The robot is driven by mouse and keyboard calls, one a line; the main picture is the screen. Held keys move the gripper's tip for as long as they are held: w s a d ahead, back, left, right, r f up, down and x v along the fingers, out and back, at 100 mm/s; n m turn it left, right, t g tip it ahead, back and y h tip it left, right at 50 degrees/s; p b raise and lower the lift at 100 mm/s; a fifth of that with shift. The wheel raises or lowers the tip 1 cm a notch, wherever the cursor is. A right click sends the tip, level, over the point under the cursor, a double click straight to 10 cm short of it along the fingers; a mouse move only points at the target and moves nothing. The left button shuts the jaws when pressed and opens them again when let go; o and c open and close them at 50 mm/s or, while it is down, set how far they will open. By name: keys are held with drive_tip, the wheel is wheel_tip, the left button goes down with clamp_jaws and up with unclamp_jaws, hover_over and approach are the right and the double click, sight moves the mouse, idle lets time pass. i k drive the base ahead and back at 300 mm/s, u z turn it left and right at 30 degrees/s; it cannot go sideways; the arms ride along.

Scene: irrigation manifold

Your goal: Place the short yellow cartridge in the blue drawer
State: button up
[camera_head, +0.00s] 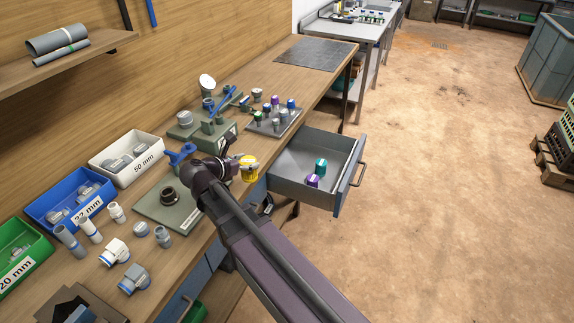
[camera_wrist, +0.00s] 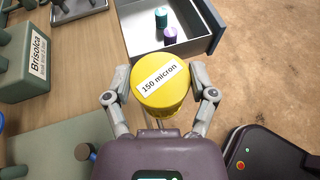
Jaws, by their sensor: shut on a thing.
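The short yellow cartridge (camera_head: 249,168) is held in my gripper (camera_head: 242,167), above the front edge of the bench. In the wrist view my gripper (camera_wrist: 160,97) is shut on the cartridge (camera_wrist: 162,86), which carries a "150 micron" label. The blue drawer (camera_head: 350,178) is pulled open from the bench, to the right of my gripper. It also shows at the top of the wrist view (camera_wrist: 135,32). A teal cartridge (camera_head: 320,167) and a purple cartridge (camera_head: 313,181) stand inside the drawer. The rest of the drawer floor is bare.
A tray (camera_head: 290,124) with several small coloured cartridges sits on the bench behind the drawer. A green-grey manifold stand (camera_head: 205,132) with blue-handled valves is left of it. White, blue and green fitting bins (camera_head: 110,163) line the wall side.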

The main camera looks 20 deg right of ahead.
sight(330, 155)
drive_tip(key=u, duration=0.1)
drive_tip(key=i, duration=0.85)
drive_tip(key=z, duration=0.25)
